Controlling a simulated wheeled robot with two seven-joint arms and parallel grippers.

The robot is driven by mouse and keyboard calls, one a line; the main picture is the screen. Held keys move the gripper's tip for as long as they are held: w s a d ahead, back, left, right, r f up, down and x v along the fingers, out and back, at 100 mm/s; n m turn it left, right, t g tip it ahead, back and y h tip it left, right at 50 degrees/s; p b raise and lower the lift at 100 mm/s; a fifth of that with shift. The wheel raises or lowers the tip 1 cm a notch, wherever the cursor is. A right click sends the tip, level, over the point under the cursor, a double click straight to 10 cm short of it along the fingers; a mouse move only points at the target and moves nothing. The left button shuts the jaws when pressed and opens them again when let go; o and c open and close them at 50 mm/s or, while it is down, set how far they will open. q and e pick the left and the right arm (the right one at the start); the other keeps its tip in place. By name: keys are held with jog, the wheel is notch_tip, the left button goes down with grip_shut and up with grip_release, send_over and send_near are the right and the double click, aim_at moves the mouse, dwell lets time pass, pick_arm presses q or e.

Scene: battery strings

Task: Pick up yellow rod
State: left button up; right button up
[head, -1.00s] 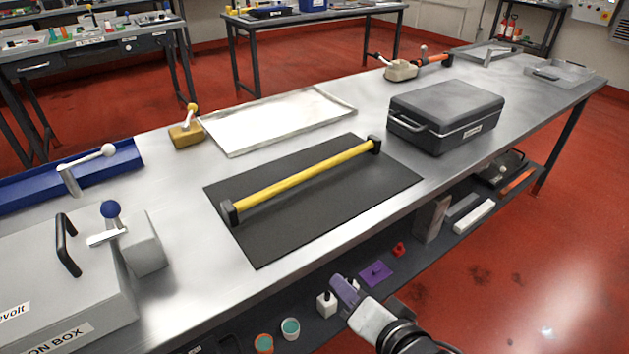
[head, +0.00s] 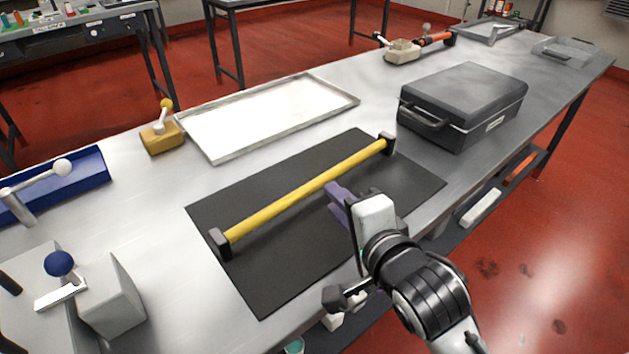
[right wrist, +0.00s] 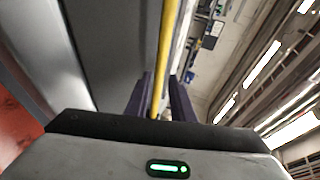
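The yellow rod (head: 305,188) lies across a black mat (head: 275,272), with black end blocks holding it slightly above the mat. My right gripper (head: 335,194) is at the near side of the rod, just right of its middle, with purple fingers pointing toward it. In the right wrist view the two purple fingers (right wrist: 163,84) stand apart, and the yellow rod (right wrist: 166,40) runs through the view between them. The fingers look empty; the exact gap to the rod is hard to tell. My left gripper is not in view.
A white tray (head: 265,118) lies behind the mat. A black case (head: 463,105) stands to the right. A yellow block with a lever (head: 161,138) and a grey box (head: 110,298) are to the left. A lower shelf runs beneath the table.

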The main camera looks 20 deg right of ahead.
aim_at(320, 184)
jog(key=shift+x, duration=3.6)
jog(key=shift+a+r, duration=0.1)
jog(key=shift+a, duration=0.05)
grip_shut()
